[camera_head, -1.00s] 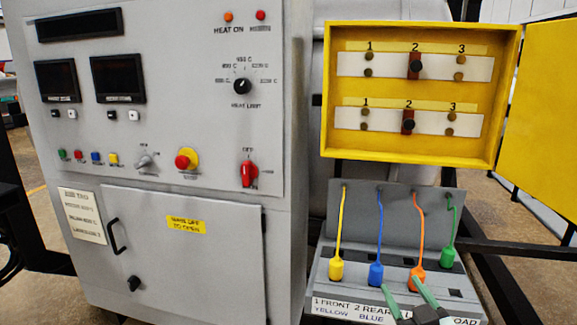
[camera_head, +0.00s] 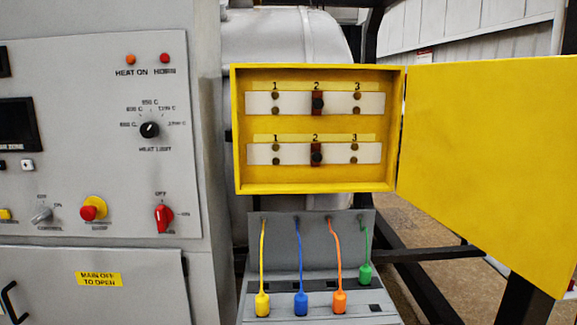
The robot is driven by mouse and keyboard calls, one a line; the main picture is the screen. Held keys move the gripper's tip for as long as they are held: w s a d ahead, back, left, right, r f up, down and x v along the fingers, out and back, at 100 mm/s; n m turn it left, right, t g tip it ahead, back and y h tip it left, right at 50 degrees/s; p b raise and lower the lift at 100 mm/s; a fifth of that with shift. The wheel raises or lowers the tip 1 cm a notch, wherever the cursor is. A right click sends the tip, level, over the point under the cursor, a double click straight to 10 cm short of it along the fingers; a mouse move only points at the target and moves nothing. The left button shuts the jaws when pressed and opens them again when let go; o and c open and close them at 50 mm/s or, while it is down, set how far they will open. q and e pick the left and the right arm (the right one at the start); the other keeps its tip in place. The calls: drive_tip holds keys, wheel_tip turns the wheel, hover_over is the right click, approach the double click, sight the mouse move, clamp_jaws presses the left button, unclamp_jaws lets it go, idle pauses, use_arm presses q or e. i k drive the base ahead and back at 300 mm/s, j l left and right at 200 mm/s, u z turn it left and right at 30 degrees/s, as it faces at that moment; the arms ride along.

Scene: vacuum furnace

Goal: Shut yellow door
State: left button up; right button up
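The yellow door (camera_head: 490,160) stands wide open, swung out to the right of the yellow box (camera_head: 236,130). It hangs from the box's right edge, and its flat inner face shows. The box holds two white strips with numbered terminals 1, 2 and 3. A dark knob on a red-brown piece sits at position 2 on each strip. Neither of my grippers is in view.
Below the box, a grey panel (camera_head: 310,245) carries yellow, blue, orange and green plugs on cables. A grey control cabinet (camera_head: 105,215) with knobs and a red button stands at left. Dark frame bars (camera_head: 425,254) run below the door. Some floor shows at right.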

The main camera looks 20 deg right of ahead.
sight(489, 149)
drive_tip(key=i+l, duration=0.1)
drive_tip(key=l, duration=1.2)
drive_tip(key=i+l, duration=0.15)
drive_tip(key=l, duration=0.5)
drive_tip(key=i+l, duration=0.1)
drive_tip(key=l, duration=0.55)
